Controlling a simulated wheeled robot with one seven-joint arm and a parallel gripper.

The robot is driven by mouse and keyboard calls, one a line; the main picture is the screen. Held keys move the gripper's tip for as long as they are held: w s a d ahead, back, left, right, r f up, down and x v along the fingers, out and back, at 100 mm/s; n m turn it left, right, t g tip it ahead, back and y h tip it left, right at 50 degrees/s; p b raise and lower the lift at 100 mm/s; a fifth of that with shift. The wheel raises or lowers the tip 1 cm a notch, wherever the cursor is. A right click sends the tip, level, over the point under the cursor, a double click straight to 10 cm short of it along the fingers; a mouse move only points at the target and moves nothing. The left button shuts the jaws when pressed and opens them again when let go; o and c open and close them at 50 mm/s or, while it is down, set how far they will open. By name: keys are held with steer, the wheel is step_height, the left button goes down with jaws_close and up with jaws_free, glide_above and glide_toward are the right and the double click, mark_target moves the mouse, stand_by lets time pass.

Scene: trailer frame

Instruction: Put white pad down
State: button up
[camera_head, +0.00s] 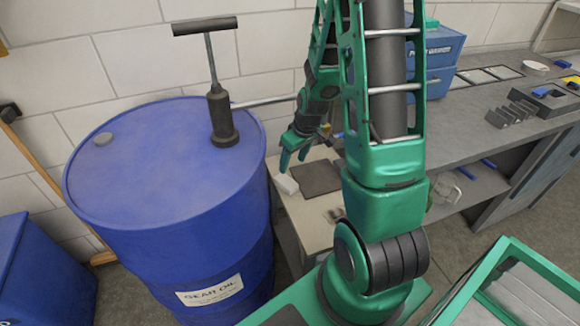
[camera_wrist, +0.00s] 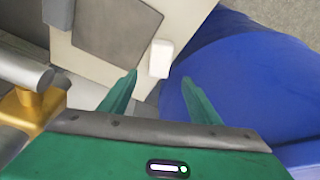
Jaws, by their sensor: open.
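The white pad (camera_head: 286,184) lies at the edge of a light-coloured surface, beside a dark square mat. It also shows in the wrist view (camera_wrist: 161,58), at the surface's edge close to the blue drum, apart from the mat. My gripper (camera_head: 293,160) is above the pad in the head view. In the wrist view my gripper (camera_wrist: 158,88) has its two green fingers spread apart, with nothing held between them. The pad appears just beyond the fingertips, apart from them.
A blue gear oil drum (camera_head: 160,170) with a hand pump (camera_head: 221,110) stands close left of the pad. A grey bench (camera_head: 470,120) with tools runs to the right. A metal pipe and yellow fitting (camera_wrist: 32,100) are close to my gripper's left.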

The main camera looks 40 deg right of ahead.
steer(key=s+a+r+m+g, duration=0.1)
steer(key=s+r+m, duration=0.2)
steer(key=s+r, duration=0.7)
steer(key=s+a+r+m+g, duration=0.2)
steer(key=s+r+m, duration=0.2)
steer(key=s+r, duration=0.5)
steer(key=s, duration=0.6)
steer(key=shift+s+r+m, duration=0.15)
steer(key=shift+r+m, duration=0.15)
steer(key=shift+r, duration=0.1)
steer(key=shift+w+d+f, duration=0.1)
steer(key=shift+w+f, duration=0.15)
steer(key=shift+w, duration=0.4)
